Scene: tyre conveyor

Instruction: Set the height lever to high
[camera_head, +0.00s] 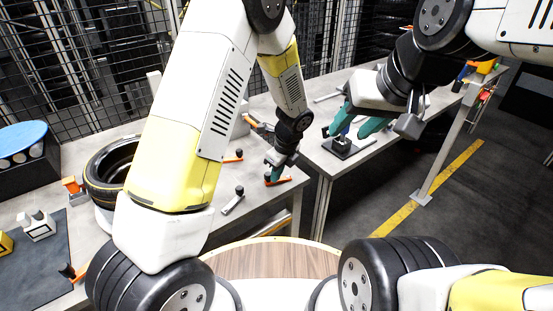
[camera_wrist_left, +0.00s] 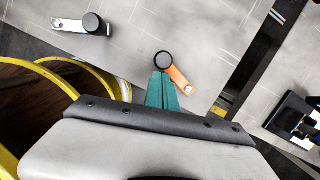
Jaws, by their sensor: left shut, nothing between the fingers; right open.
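Several levers with black knobs are fixed to the grey table. An orange lever (camera_head: 279,181) lies at my left gripper (camera_head: 276,174); its orange arm (camera_wrist_left: 181,80) and round black knob also show in the left wrist view. The closed teal fingers (camera_wrist_left: 161,92) end right beside the knob; I cannot tell whether they touch it. A grey lever (camera_head: 232,203) stands nearer to me, and it shows at the wrist view's upper left (camera_wrist_left: 78,25). Another orange lever (camera_head: 233,158) lies farther back. No label tells which is the height lever. My right gripper (camera_head: 348,130) is open over the right-hand table.
A tyre (camera_head: 108,172) lies on the left part of the table. A black fixture (camera_head: 341,148) stands below my right gripper. A gap separates the two tables. A wooden round surface (camera_head: 270,260) with a yellow rim lies in front of me.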

